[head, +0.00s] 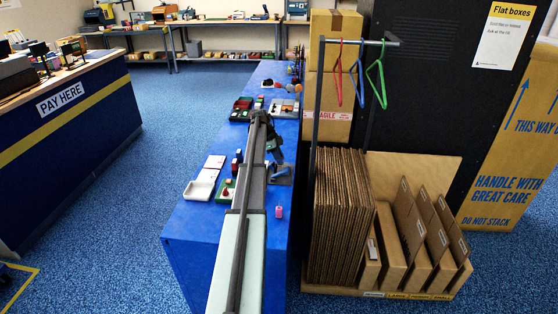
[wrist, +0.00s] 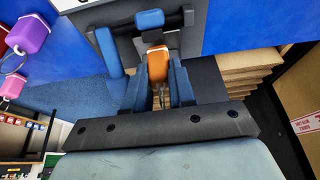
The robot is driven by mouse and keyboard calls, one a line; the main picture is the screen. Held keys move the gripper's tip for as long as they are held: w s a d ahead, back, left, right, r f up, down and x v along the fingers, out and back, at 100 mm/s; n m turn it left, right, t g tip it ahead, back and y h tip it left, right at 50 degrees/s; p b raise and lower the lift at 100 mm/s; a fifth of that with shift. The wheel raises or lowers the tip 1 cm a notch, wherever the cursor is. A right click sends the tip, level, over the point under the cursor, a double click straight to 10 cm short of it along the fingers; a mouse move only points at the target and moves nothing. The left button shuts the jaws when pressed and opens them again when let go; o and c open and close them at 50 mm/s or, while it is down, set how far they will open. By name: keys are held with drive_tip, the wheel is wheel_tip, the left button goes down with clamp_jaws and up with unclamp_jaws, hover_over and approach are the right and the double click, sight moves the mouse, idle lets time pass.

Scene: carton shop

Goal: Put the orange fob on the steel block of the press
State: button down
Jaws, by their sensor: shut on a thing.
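The orange fob (wrist: 157,66) is held between the two fingers of my gripper (wrist: 160,85) in the wrist view, with its pale end toward the press. The press (wrist: 126,38) is just beyond the fob, a grey body with a blue cylinder (wrist: 150,18) and a blue lever (wrist: 108,52). In the head view the press (head: 281,179) stands on the blue bench near its right edge, beside my gripper (head: 272,152). I cannot clearly make out its steel block. The fob appears apart from the press, but the gap is hard to judge.
A purple fob (wrist: 28,33) and a pink fob (wrist: 12,86) are at the wrist view's left. A white tray (head: 199,191) and green tray (head: 225,190) are on the blue bench (head: 190,235). A rack of cardboard (head: 342,215) stands right of it.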

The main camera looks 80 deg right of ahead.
drive_tip(key=shift+f, duration=0.6)
drive_tip(key=shift+f, duration=0.15)
drive_tip(key=c, duration=0.9)
unclamp_jaws()
drive_tip(key=shift+c, duration=0.2)
drive_tip(key=v, duration=1.2)
drive_tip(key=shift+r, duration=0.25)
drive_tip(key=shift+o, duration=0.4)
